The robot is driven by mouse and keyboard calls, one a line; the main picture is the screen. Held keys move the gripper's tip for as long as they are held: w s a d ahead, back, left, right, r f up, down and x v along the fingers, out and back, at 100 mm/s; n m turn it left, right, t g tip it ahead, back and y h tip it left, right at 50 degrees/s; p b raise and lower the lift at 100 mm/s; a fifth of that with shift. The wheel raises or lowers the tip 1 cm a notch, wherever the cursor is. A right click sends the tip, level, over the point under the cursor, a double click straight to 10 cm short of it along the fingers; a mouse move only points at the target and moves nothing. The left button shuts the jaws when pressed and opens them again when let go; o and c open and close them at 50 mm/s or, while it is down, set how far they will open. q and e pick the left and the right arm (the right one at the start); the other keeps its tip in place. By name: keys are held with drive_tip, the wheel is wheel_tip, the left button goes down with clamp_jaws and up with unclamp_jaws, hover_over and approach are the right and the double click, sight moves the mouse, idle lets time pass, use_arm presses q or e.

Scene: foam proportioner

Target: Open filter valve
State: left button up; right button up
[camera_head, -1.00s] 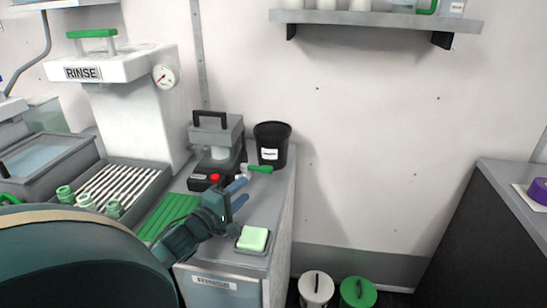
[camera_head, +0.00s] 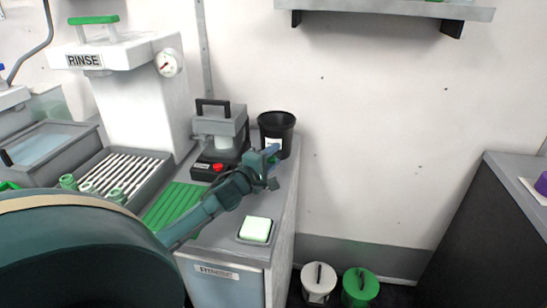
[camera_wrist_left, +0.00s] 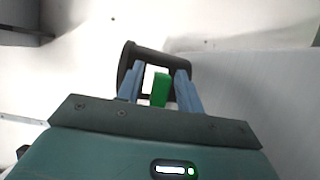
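A green handle (camera_wrist_left: 160,89), which looks like the filter valve's, shows in the left wrist view between the two blue fingers of my left gripper (camera_wrist_left: 158,85). Gaps show on both sides of it, so the gripper is open and not closed on it. In the head view my left gripper (camera_head: 273,153) is beside the grey filter unit (camera_head: 218,128), in front of the black bucket (camera_head: 276,125). The handle is hidden behind the gripper there. My right gripper is not in view.
The black bucket stands just behind the gripper at the counter's back edge. A white-green sponge (camera_head: 256,229) lies in a dish near the counter front. A green ribbed mat (camera_head: 172,208) and rinse station (camera_head: 140,95) are at left. Wall space at right is clear.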

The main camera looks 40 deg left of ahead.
use_arm(q)
drive_tip(key=shift+w, duration=0.3)
drive_tip(key=shift+c, duration=0.4)
clamp_jaws()
